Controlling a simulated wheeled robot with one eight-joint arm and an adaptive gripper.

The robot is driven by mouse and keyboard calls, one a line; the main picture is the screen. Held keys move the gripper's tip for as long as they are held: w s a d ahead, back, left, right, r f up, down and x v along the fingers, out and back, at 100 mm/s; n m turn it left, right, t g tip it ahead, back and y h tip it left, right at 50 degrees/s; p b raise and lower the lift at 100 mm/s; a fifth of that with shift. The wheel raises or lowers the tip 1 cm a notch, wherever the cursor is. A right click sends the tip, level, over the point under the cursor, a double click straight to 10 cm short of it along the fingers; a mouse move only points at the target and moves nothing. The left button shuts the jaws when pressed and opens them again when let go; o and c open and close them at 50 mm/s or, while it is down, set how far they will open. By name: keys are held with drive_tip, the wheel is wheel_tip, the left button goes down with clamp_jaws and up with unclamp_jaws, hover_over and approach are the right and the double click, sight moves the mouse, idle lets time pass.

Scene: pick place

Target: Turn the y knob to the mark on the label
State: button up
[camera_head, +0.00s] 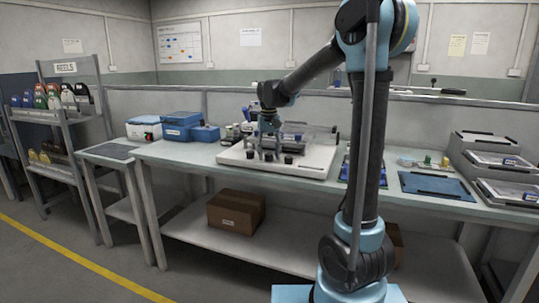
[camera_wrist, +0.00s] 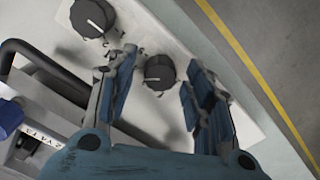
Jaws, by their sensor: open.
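A black knob (camera_wrist: 159,72) with a white pointer line sits on a pale panel (camera_wrist: 168,22) in the wrist view. A second black knob (camera_wrist: 90,18) with a white line is at the upper left. I cannot read which is the y knob, and no mark beside either is clear. My gripper (camera_wrist: 161,62) is open, with one finger on each side of the first knob; contact is not visible. In the head view my gripper (camera_head: 267,149) points down over the white panel device (camera_head: 305,168), among small black knobs along its front.
A black bar handle (camera_wrist: 50,75) runs beside the knobs in the wrist view. Blue boxes (camera_head: 182,126) stand left of the device on the bench. A blue mat (camera_head: 437,186) and grey trays (camera_head: 485,150) lie to the right.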

sight(269, 154)
wheel_tip(269, 154, up, 12)
idle(0.6)
drive_tip(key=s+d+f+m+t, duration=0.1)
drive_tip(key=s+d+f, duration=0.75)
drive_tip(key=s, duration=0.35)
drive_tip(key=s+d+f+t, duration=0.1)
drive_tip(key=s+d+f, duration=0.6)
drive_tip(key=s+d, duration=0.4)
drive_tip(key=s+d+f, duration=0.2)
drive_tip(key=s+f, duration=0.7)
drive_tip(key=f, duration=0.1)
drive_tip(key=shift+f+m, duration=0.15)
drive_tip(key=shift+m, duration=0.25)
